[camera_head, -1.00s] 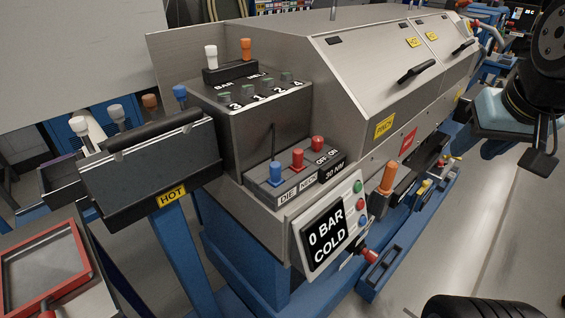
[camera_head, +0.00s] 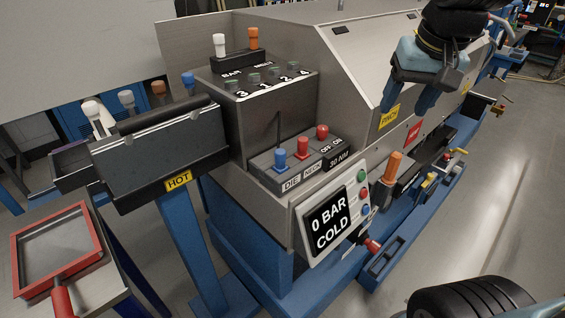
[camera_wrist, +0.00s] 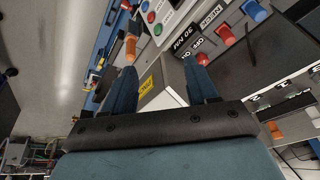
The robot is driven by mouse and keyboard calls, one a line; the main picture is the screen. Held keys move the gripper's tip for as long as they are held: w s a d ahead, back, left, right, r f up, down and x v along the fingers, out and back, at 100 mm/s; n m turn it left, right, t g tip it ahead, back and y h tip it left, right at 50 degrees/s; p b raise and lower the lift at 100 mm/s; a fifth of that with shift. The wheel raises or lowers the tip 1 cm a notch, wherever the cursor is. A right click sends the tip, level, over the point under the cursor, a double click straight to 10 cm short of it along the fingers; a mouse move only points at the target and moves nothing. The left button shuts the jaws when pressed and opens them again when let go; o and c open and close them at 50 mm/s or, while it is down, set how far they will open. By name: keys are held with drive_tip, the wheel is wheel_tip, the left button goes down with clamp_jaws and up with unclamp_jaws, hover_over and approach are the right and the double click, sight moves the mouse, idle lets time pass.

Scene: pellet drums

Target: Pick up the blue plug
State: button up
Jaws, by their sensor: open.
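A blue plug (camera_head: 188,80) with a rounded top stands at the back right end of the dark rack marked HOT, beside orange, grey and white ones. The pictures do not settle which is the task's plug. My gripper (camera_head: 407,98) hangs over the right part of the machine, apart from both. Its blue fingers are spread and empty, also in the wrist view (camera_wrist: 163,72).
The machine's tall block (camera_head: 265,105) and steel cover (camera_head: 350,60) stand between my gripper and the HOT rack (camera_head: 150,165). Red pegs (camera_head: 302,146) are beside the DIE peg. An orange handle (camera_head: 392,167) rises at the front. A red-framed tray (camera_head: 55,245) is lower left.

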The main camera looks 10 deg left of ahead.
drive_tip(key=w+a+g, duration=0.2)
drive_tip(key=w+a, duration=0.2)
drive_tip(key=a, duration=0.8)
drive_tip(key=n+g, duration=0.1)
hover_over(280, 151)
wheel_tip(280, 151, down, 4)
drive_tip(key=r, duration=0.1)
drive_tip(key=shift+h, duration=0.4)
drive_tip(key=f, duration=0.8)
drive_tip(key=shift+d+f, duration=0.2)
drive_tip(key=shift+f, duration=0.15)
drive_tip(key=shift+a+f, duration=0.15)
drive_tip(key=shift+f, duration=2.45)
drive_tip(key=shift+c, duration=0.2)
clamp_jaws()
